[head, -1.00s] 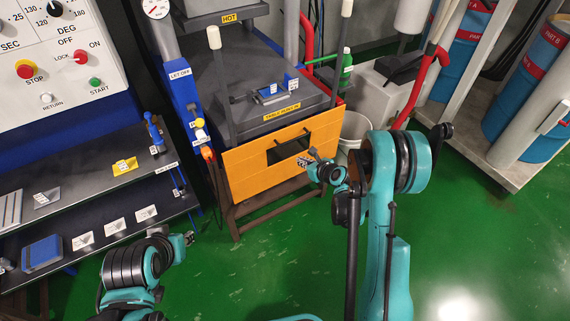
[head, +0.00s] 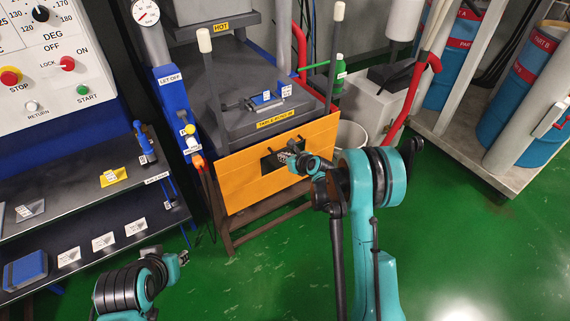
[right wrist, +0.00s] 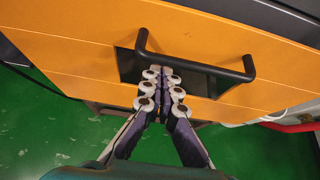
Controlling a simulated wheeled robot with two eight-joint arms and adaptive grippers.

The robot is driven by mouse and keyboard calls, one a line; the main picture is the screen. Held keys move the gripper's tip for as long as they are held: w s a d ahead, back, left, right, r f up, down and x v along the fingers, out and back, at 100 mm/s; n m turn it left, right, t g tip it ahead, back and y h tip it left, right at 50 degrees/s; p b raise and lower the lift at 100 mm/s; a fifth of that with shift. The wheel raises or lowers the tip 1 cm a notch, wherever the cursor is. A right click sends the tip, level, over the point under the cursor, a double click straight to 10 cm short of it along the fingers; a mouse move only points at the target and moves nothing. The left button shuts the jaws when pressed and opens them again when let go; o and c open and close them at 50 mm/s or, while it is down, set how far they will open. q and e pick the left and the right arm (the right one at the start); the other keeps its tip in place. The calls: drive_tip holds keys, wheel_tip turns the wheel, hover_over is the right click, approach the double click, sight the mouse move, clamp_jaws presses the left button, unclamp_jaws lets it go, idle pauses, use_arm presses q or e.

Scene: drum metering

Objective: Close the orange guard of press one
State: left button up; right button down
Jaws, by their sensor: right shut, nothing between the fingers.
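The orange guard (head: 243,178) hangs at the front of the press, below the platen (head: 262,118), as a wide panel with a dark patch and a black handle. In the right wrist view the guard (right wrist: 80,42) fills the upper part, with the black bar handle (right wrist: 195,66) across it. My right gripper (right wrist: 162,72) is shut and empty, its fingertips at the handle's lower bar; I cannot tell whether they touch it. In the head view my right gripper (head: 290,157) covers most of the handle. My left gripper (head: 183,258) is low at the left, too small to read.
A control panel (head: 40,60) and shelves (head: 70,215) with small parts stand at the left. A blue post (head: 178,120) with buttons is beside the press. A white bucket (head: 350,137), red pipe and blue drums (head: 515,90) are at the right. Green floor is clear in front.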

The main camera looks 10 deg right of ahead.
drive_tip(key=shift+r, duration=0.2)
wheel_tip(320, 180, up, 38)
drive_tip(key=p, duration=2.1)
drive_tip(key=shift+f, duration=0.2)
drive_tip(key=shift+w, duration=0.1)
drive_tip(key=shift+d+f, duration=0.1)
